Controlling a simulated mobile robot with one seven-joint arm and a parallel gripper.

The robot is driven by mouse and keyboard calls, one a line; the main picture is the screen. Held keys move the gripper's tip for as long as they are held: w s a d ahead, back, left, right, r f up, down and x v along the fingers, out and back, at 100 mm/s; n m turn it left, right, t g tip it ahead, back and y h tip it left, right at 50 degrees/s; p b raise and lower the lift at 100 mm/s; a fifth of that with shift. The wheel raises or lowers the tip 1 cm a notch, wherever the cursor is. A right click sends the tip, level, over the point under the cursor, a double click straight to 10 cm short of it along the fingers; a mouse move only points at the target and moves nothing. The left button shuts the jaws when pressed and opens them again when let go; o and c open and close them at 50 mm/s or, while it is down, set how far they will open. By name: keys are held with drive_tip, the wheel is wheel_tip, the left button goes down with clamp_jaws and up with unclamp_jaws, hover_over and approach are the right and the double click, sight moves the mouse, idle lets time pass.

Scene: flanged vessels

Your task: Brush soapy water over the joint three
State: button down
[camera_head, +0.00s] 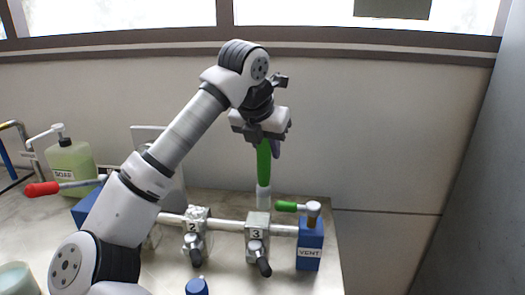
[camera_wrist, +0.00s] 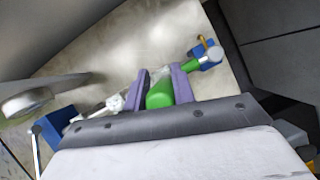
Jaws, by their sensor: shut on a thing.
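My gripper (camera_head: 267,143) is shut on the green handle of a brush (camera_head: 264,168). The brush hangs nearly upright, with its white lower end pointing down. In the wrist view, purple fingers (camera_wrist: 163,88) stand on either side of the green handle (camera_wrist: 159,97). The metal joint marked 3 (camera_head: 256,234) sits on the horizontal pipe. The brush's white end shows just above joint 3 in the head view; I cannot tell whether they touch. A similar joint marked 2 (camera_head: 193,228) is to its left. A green bottle labelled SOAP (camera_head: 68,163) stands at the left.
A blue block labelled VENT (camera_head: 310,250) with a green lever (camera_head: 288,206) stands right of joint 3. A red-handled lever (camera_head: 43,189) juts out at the left. A bowl (camera_head: 14,279) is at the lower left, and a blue object (camera_head: 197,287) is at the front.

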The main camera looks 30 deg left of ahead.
drive_tip(key=shift+r+p, duration=1.3)
drive_tip(key=shift+r, duration=0.8)
drive_tip(key=shift+f, duration=0.1)
